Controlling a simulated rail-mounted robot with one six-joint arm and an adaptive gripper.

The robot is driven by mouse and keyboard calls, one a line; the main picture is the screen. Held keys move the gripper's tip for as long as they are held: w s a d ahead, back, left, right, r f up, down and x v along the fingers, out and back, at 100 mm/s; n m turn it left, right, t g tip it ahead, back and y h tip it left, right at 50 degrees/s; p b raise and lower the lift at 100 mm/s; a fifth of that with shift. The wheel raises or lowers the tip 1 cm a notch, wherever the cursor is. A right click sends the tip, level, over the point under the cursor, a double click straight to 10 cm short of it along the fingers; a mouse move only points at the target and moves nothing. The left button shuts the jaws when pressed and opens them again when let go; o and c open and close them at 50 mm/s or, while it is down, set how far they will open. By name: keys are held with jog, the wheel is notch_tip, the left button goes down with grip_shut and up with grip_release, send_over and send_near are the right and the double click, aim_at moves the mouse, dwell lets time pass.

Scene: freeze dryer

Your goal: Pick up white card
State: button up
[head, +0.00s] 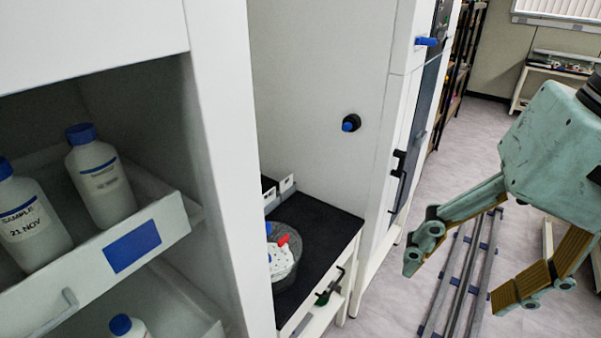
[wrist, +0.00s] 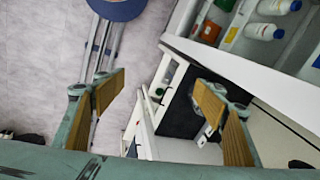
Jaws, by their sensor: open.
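Two small white card-like pieces stand close together on the black bench top against the back wall; one white card (head: 287,184) is to the right and the other (head: 270,196) is partly hidden by the cabinet edge. I cannot tell which one is the task's card. A small white piece (wrist: 203,137) also shows in the wrist view, beside the right finger. My gripper (head: 458,280) is open and empty, over the floor to the right of the bench and apart from the cards. Its two spread fingers show in the wrist view (wrist: 158,100).
The black bench top (head: 318,232) holds a clear round container (head: 287,270) with red, blue and white items. A white cabinet post (head: 225,150) and a shelf with sample bottles (head: 98,175) stand at left. Floor rails (head: 462,275) run below my gripper.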

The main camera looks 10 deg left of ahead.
aim_at(269, 200)
jog(key=w+a+f+m+g+y, duration=0.1)
jog(key=w+a+f+m+y, duration=0.25)
jog(key=w+a, duration=0.65)
jog(key=w+a+f+m+g+y, duration=0.1)
jog(key=w+a+f+m+y, duration=0.25)
jog(key=w+a, duration=0.65)
jog(key=w+a+f+m+g+y, duration=0.2)
jog(key=w+a+f+y, duration=0.15)
jog(key=w+a, duration=0.7)
jog(key=shift+w+a+f+m+t+y, duration=0.6)
jog(key=shift+w+f+m+t, duration=1.2)
jog(key=shift+w+f, duration=2.55)
jog(key=shift+w+a+f+m+t+y, duration=0.55)
jog(key=shift+w+f+m+t, duration=0.85)
jog(key=shift+w+f+m, duration=2.65)
jog(key=shift+w+a+f+m+t+y, duration=0.15)
jog(key=shift+w+a+f+t+y, duration=0.4)
jog(key=shift+w+f+t, duration=2.6)
notch_tip(269, 200, down, 6)
jog(key=g, duration=0.3)
